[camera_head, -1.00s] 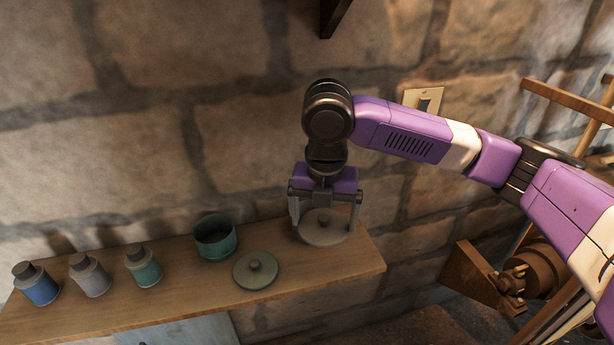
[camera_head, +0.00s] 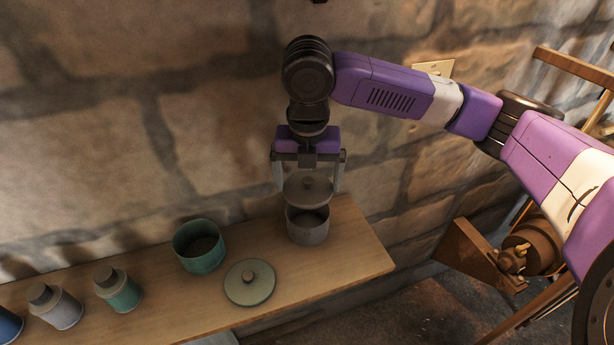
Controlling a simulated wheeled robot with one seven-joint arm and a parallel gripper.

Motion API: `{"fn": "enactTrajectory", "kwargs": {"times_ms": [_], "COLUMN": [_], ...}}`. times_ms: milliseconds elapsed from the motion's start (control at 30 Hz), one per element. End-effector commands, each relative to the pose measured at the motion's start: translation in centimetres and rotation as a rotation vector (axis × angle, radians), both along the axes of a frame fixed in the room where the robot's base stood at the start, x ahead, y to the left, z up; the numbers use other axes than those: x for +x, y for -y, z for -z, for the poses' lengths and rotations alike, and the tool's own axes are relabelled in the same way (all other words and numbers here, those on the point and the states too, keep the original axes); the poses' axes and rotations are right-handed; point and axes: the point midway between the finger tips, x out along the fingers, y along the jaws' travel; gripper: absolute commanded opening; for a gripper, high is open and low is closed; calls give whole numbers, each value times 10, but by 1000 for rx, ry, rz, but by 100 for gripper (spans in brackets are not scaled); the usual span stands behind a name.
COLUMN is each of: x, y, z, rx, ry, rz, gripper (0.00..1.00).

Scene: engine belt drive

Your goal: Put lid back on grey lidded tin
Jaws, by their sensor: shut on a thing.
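The grey tin (camera_head: 307,230) stands upright on the wooden shelf, its dark opening partly showing. The round grey lid (camera_head: 310,193), with a small knob on top, is directly above the tin and hides the back of its rim. My gripper (camera_head: 308,182) points down with its fingers on opposite sides of the lid, shut on its edge. The lid looks roughly level. A gap to the tin's front rim shows, so the lid looks raised above it.
On the shelf (camera_head: 345,245), a green open tin (camera_head: 200,248) and a green lid (camera_head: 250,282) are left of the grey tin. Blue, grey (camera_head: 57,307) and green (camera_head: 119,290) bottles stand farther left. The stone wall is close behind. Bare shelf lies to the right.

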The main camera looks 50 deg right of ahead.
Motion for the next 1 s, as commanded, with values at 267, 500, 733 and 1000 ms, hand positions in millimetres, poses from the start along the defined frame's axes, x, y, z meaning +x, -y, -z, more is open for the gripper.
{"fn": "enactTrajectory", "kwargs": {"times_ms": [267,500,733,1000], "x": [0,0,0,0], "y": [0,0,0,0], "z": [27,47,55,54], "rx": [0,0,0,0], "ry": [1,0,0,0], "rz": [1,1,0,0], "gripper": [56,56,56,56]}}
